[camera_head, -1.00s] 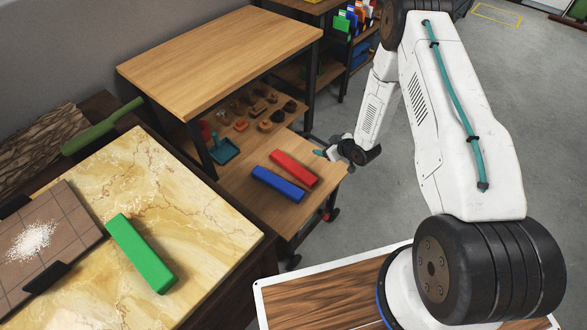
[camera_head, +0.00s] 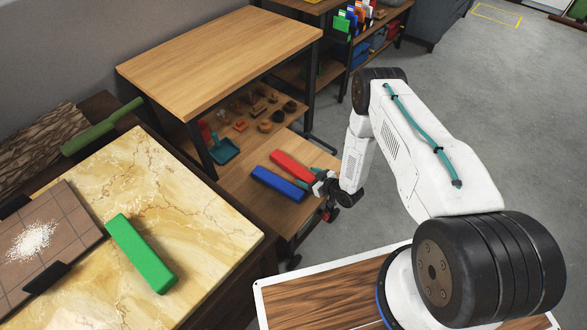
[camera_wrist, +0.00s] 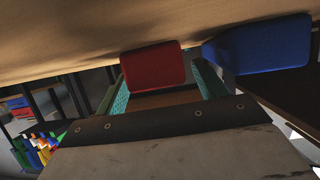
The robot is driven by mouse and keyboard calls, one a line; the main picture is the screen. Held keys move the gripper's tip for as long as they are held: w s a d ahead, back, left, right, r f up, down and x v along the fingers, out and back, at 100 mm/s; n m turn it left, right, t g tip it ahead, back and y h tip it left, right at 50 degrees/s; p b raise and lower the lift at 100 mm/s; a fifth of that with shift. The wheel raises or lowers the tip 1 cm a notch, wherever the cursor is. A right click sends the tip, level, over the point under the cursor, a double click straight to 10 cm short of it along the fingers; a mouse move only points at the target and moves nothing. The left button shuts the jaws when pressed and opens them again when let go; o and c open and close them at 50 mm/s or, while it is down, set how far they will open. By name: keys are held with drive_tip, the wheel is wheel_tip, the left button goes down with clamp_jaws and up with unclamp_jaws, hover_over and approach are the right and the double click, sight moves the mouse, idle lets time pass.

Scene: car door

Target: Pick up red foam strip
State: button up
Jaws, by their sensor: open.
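The red foam strip (camera_head: 291,166) lies on the lower wooden shelf, behind the blue strip (camera_head: 279,183). In the wrist view the end of the red foam strip (camera_wrist: 153,67) faces me, and the blue strip (camera_wrist: 260,46) is close on its right. My gripper (camera_head: 318,173) is at the near right end of the red strip. It is open, with its teal fingers showing on either side of the red strip in the wrist view (camera_wrist: 163,82). Whether they touch the strip cannot be seen.
A shelf unit with a wooden top (camera_head: 225,55) stands over the lower shelf. Small brown items and a teal dustpan (camera_head: 224,149) lie further in. A green block (camera_head: 141,252) rests on the marbled table at left. Open floor (camera_head: 480,110) is at right.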

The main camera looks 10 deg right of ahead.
drive_tip(key=shift+x, duration=0.8)
drive_tip(key=shift+f, duration=0.1)
drive_tip(key=c, duration=1.1)
drive_tip(key=shift+o, duration=0.2)
